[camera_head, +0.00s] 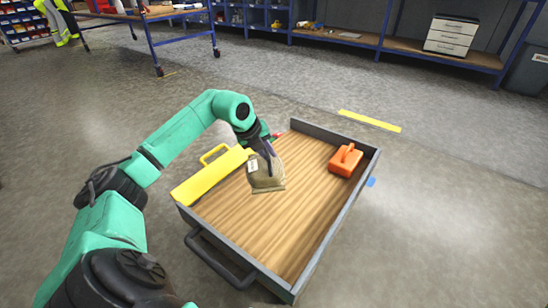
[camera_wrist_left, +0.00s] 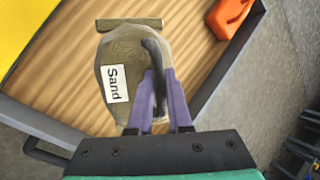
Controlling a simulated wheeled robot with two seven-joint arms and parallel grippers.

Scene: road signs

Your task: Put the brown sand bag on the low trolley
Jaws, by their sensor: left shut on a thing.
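The brown sand bag (camera_head: 267,176) is over the wooden deck of the low trolley (camera_head: 240,214), towards its left side. In the left wrist view the sand bag (camera_wrist_left: 128,72) shows a white label reading "Sand" and a dark handle. My left gripper (camera_head: 267,154) is shut on the sand bag, with its purple fingers (camera_wrist_left: 160,85) at the dark handle. I cannot tell whether the bag touches the deck or hangs just above it. My right gripper is in neither view.
A yellow case (camera_head: 212,177) with a handle lies along the trolley's left side. An orange object (camera_head: 346,160) sits in its far right corner. Grey rims surround the deck, with a dark push handle (camera_head: 218,262) at the near side. The deck's middle and near part are bare.

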